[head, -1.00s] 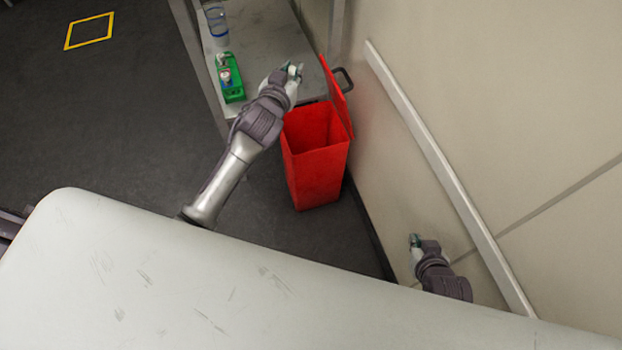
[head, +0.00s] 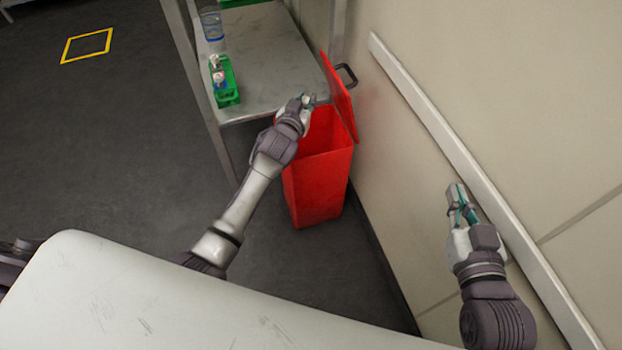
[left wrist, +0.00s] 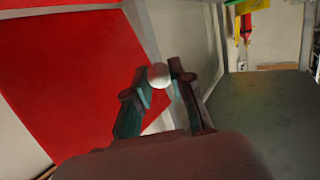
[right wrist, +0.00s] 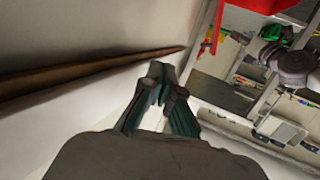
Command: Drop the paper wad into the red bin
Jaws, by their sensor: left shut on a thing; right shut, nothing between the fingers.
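The red bin (head: 318,185) stands on the floor by the wall with its lid (head: 340,97) raised against the wall side. My left gripper (head: 308,100) is at the bin's far left rim, close to the shelf edge. In the left wrist view my left gripper (left wrist: 159,80) is shut on the paper wad (left wrist: 158,75), a small white rounded thing at the fingertips. Red surface fills the left of that view. The wad is too small to make out in the head view. My right gripper (head: 456,190) is shut and empty, near the wall; its fingers also show in the right wrist view (right wrist: 162,85).
A metal shelf table (head: 275,60) stands behind the bin, with a green rack (head: 224,85) and a clear blue-rimmed container (head: 211,25) on it. A white rail (head: 450,140) runs along the wall at right. Dark floor (head: 100,150) is free at left.

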